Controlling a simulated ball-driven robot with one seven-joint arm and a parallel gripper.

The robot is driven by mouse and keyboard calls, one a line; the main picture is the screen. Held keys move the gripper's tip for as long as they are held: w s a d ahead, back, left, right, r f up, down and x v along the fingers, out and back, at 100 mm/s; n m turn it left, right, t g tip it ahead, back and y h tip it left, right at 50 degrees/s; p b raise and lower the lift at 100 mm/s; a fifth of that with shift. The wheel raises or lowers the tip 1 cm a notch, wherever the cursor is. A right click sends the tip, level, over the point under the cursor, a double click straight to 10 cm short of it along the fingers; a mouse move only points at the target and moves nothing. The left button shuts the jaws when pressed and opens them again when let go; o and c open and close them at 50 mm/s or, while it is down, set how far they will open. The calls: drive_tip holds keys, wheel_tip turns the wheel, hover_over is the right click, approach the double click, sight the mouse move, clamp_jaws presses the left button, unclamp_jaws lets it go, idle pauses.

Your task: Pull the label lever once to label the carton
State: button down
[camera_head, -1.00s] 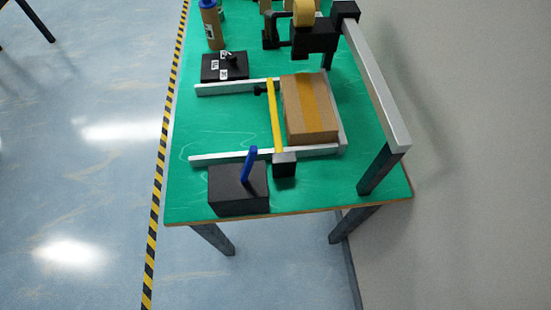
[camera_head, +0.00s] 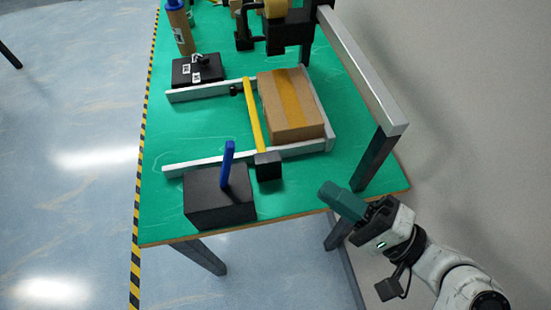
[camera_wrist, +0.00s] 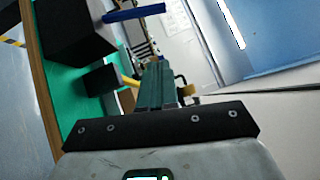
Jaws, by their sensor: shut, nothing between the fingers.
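A blue lever (camera_head: 228,163) stands upright on a black box (camera_head: 218,200) at the near left corner of the green table. The blue lever (camera_wrist: 135,12) and black box (camera_wrist: 75,28) also show at the top left of the wrist view. A brown carton (camera_head: 297,120) with a tan tape strip lies between two pale rails, behind a yellow bar (camera_head: 254,115). My gripper (camera_head: 335,195) is shut and empty near the table's near right corner, to the right of the lever and apart from it. Its closed fingers (camera_wrist: 155,88) show in the wrist view.
A metal frame (camera_head: 365,75) runs along the table's right side on a dark post. A small black block (camera_head: 268,166) sits at the yellow bar's near end. A black control box (camera_head: 198,70) and a brown bottle (camera_head: 180,30) stand farther back. A wall is at the right.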

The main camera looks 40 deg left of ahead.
sight(226, 166)
drive_tip(key=shift+a+r+g+y, duration=0.15)
drive_tip(key=shift+r+g+y, duration=0.15)
drive_tip(key=shift+r+g, duration=0.15)
drive_tip(key=shift+s, duration=0.1)
drive_tip(key=s+p+x, duration=0.2)
drive_tip(key=p+x, duration=0.1)
drive_tip(key=x, duration=0.9)
drive_tip(key=shift+s+a+r, duration=0.25)
drive_tip(key=shift+s+a, duration=0.05)
drive_tip(key=shift+a+r, duration=0.1)
